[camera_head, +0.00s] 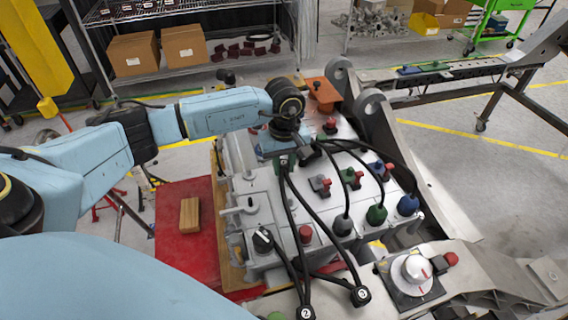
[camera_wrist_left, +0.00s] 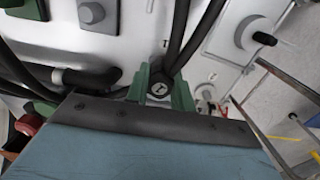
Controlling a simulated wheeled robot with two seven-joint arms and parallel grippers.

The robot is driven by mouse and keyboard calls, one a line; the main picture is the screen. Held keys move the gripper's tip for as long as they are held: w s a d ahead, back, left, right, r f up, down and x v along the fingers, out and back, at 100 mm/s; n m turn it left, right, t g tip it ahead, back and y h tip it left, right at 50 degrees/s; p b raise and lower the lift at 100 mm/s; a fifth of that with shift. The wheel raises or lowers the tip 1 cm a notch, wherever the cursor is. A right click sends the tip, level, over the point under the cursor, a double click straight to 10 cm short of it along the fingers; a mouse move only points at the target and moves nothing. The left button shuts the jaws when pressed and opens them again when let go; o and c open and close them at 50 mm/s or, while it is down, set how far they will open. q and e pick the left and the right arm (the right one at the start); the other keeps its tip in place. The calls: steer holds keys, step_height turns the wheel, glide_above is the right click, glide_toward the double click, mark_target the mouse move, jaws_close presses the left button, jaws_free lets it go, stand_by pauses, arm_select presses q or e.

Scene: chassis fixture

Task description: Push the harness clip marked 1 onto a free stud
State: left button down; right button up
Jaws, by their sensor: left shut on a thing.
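My left gripper (camera_head: 284,160) comes down over the panel of the chassis fixture (camera_head: 258,205). In the left wrist view its green fingertips (camera_wrist_left: 161,90) are shut on the black harness clip marked 1 (camera_wrist_left: 159,88), with a finger on either side. Black cables run up from the clip in that view. In the head view cables run from the gripper down to a black clip marked 3 (camera_head: 361,296) and a clip marked 2 (camera_head: 305,312). I cannot tell whether the clip touches the panel, and no stud directly under it shows. My right gripper is not in view.
A white dial (camera_head: 412,273) sits at the front right. A wooden block (camera_head: 189,214) lies on a red surface (camera_head: 185,258) to the left.

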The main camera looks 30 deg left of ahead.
arm_select(q)
steer(key=shift+f+b, duration=0.5)
steer(key=c, duration=1.1)
jaws_free()
steer(key=shift+r, duration=0.15)
steer(key=shift+r+p, duration=1.65)
steer(key=shift+r, duration=1.25)
